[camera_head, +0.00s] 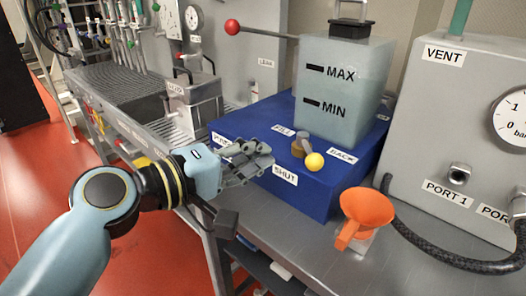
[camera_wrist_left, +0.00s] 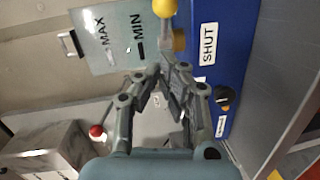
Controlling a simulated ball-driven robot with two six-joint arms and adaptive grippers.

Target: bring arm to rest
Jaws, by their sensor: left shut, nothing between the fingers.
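My left gripper (camera_head: 266,158) is shut and empty beside the front left of the blue block (camera_head: 316,196) in the head view. In the left wrist view the left gripper (camera_wrist_left: 163,80) has its fingers drawn together. A valve lever with a yellow ball knob (camera_head: 314,161) sits on the block, to the right of the gripper, between the FILL, BACK and SHUT labels. The yellow knob (camera_wrist_left: 165,8) also shows at the top of the wrist view. A gap shows between fingers and knob in the head view. My right gripper is not in view.
A translucent tank (camera_head: 341,90) marked MAX and MIN stands on the block. An orange funnel (camera_head: 367,208) stands at the right, near a black hose (camera_head: 440,257) and a grey VENT panel (camera_head: 450,150). A red-knobbed lever (camera_head: 232,27) juts out behind. Red floor lies open at left.

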